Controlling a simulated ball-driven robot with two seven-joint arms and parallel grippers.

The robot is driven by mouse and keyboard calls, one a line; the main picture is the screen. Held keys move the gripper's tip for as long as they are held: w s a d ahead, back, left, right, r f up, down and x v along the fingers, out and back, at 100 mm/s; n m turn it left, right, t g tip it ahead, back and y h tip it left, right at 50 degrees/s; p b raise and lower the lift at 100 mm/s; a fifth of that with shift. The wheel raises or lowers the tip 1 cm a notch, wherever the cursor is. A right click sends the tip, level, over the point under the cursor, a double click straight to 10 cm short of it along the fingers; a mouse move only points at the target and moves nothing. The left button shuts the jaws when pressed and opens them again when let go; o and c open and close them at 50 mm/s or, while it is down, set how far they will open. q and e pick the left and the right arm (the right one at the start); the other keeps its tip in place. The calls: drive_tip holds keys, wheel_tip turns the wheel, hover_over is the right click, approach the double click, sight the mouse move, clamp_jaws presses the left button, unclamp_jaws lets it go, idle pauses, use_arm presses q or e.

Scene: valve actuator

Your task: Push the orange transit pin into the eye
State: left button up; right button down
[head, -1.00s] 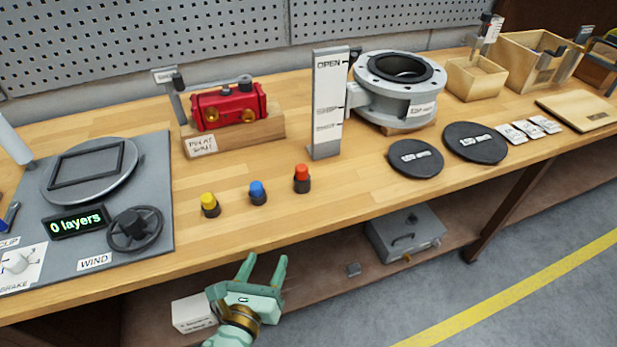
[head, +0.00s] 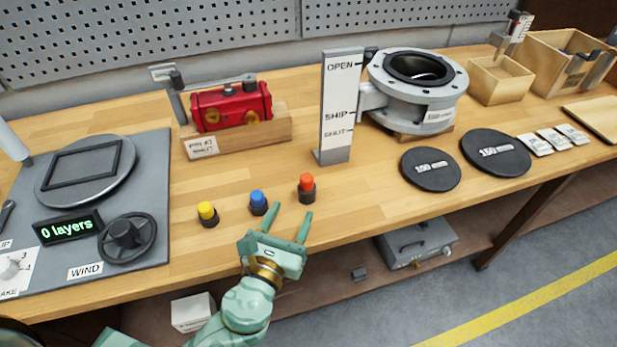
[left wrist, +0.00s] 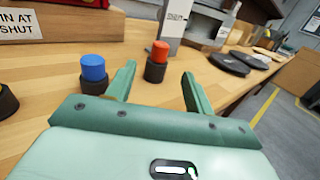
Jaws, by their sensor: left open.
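The orange transit pin (head: 306,182) stands upright in a dark round base on the bench, with its orange-red top showing. In the left wrist view the orange pin (left wrist: 160,51) appears beyond and between my fingertips. My left gripper (head: 292,211) is open and empty, over the bench's front part, just short of the orange pin and to the right of the blue one. The red actuator (head: 230,106) sits on a wooden block behind. The grey valve body (head: 415,95) stands beside an upright plate (head: 337,105) marked OPEN, SHIP and SHUT. I cannot make out the eye.
A blue-topped pin (head: 257,200) and a yellow-topped pin (head: 207,213) stand left of the orange one. Black discs (head: 430,168) lie to the right. A winding station (head: 150,190) with a handwheel is at left. Bench space between the pins and the wooden block is clear.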

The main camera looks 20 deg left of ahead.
sight(310, 174)
use_arm(q)
drive_tip(key=w, duration=1.2)
drive_tip(key=shift+w+d+f, duration=0.1)
drive_tip(key=shift+w+d, duration=0.1)
drive_tip(key=shift+w, duration=0.05)
drive_tip(key=c, duration=1.1)
